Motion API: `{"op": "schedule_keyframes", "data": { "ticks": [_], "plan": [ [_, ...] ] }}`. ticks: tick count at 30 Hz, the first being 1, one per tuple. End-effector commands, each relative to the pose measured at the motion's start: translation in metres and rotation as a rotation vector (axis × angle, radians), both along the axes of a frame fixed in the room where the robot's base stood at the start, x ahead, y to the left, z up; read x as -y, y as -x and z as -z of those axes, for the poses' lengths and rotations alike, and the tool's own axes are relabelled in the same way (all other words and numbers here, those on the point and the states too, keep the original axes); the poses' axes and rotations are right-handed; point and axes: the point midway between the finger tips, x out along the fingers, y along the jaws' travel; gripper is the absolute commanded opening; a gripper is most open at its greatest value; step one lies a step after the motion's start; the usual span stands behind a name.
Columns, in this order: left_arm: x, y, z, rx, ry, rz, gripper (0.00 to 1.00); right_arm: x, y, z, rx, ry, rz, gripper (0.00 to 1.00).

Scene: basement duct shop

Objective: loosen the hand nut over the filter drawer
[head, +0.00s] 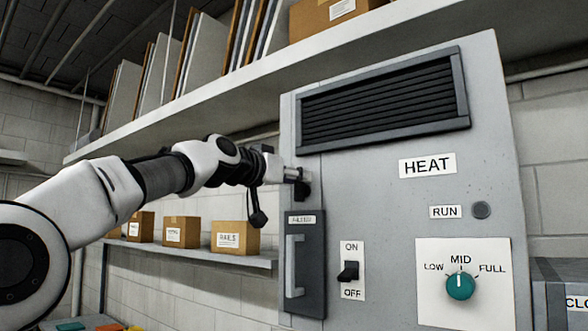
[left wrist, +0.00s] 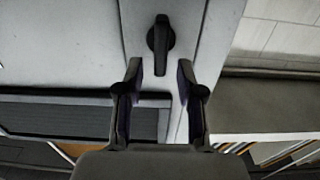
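The filter drawer (head: 305,300) is a dark upright panel with a pale bar handle, low on the left of the grey heater cabinet. The hand nut (left wrist: 160,36) is a dark knob with a long wing, standing nearly upright in the left wrist view. In the head view it is a dark shape (head: 303,188) above the drawer, partly hidden by my gripper. My left gripper (head: 296,180) is at the nut from the left. My right gripper is not in view.
The cabinet front (head: 370,200) carries a black louvre (head: 385,100), an ON/OFF switch (head: 348,271), a RUN button (head: 481,210) and a teal dial (head: 460,285). A long shelf (head: 200,100) runs above my arm. A lower shelf (head: 190,252) with small cartons lies behind it.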

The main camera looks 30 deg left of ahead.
Motion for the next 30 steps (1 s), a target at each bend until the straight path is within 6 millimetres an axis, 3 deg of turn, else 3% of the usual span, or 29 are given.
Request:
{"op": "schedule_keyframes", "data": {
  "ticks": [3, 6, 20, 30],
  "plan": [
    [0.0, -0.0001, 0.001, 0.0, 0.0, 0.0, 0.34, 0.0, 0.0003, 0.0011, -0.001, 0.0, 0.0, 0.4],
    [0.0, -0.0002, 0.001, -0.001, 0.0, 0.0, 0.0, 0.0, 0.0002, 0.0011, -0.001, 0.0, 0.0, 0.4],
    [-0.0007, -0.0005, 0.0011, -0.004, 0.029, 0.0, 0.0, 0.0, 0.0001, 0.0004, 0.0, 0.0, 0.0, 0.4],
    [-0.0051, -0.001, 0.0017, -0.02, 0.214, 0.001, 0.0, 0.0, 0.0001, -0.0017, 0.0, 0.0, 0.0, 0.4]
  ]
}}
